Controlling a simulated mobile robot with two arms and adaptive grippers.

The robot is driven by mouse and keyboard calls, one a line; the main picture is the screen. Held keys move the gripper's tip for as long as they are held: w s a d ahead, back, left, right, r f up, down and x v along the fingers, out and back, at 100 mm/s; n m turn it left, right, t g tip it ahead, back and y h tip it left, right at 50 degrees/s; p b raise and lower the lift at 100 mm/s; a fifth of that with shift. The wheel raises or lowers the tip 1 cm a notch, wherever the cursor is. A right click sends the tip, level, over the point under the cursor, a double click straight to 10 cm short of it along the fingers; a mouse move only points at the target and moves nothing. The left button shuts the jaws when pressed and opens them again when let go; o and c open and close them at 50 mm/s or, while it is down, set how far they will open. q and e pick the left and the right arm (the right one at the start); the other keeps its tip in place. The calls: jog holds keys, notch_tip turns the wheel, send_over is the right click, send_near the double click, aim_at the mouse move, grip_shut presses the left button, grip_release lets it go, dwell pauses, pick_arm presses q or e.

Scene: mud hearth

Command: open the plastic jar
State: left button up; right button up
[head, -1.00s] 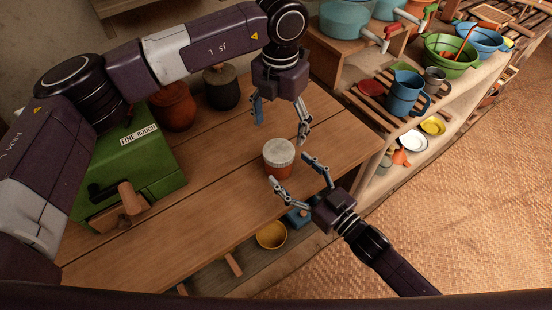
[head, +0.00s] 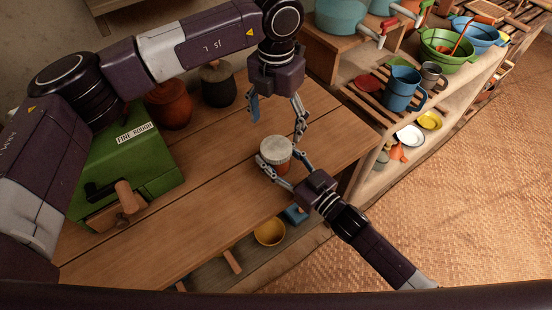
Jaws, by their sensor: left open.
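The plastic jar has a white lid (head: 276,149) and an orange-brown body (head: 279,167). It stands upright on the wooden table near its front right edge. My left gripper (head: 277,123) is open and empty, pointing down just above and behind the lid. My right gripper (head: 280,163) comes in low from the front right, its two fingers on either side of the jar body. Whether both fingers touch the jar cannot be told. The fingers hide part of the lower body.
A green box with a crank handle (head: 130,165) stands at the left of the table. A reddish pot (head: 170,108) and a dark pot (head: 218,86) stand behind. Shelves with a blue mug (head: 402,90) and bowls are on the right. The table between box and jar is clear.

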aim_at(276, 147)
grip_shut()
pick_arm(q)
jog(key=m, duration=0.4)
jog(key=shift+m, duration=0.4)
jog(key=m, duration=0.3)
jog(key=shift+m, duration=0.3)
jog(key=m, duration=0.5)
jog(key=shift+m, duration=0.4)
jog(key=m, duration=0.3)
jog(key=shift+m, duration=0.4)
jog(key=m, duration=0.9)
jog(key=shift+m, duration=0.3)
jog(key=m, duration=0.3)
jog(key=shift+m, duration=0.3)
jog(key=m, duration=0.4)
jog(key=shift+f+m, duration=0.4)
jog(key=shift+f, duration=3.65)
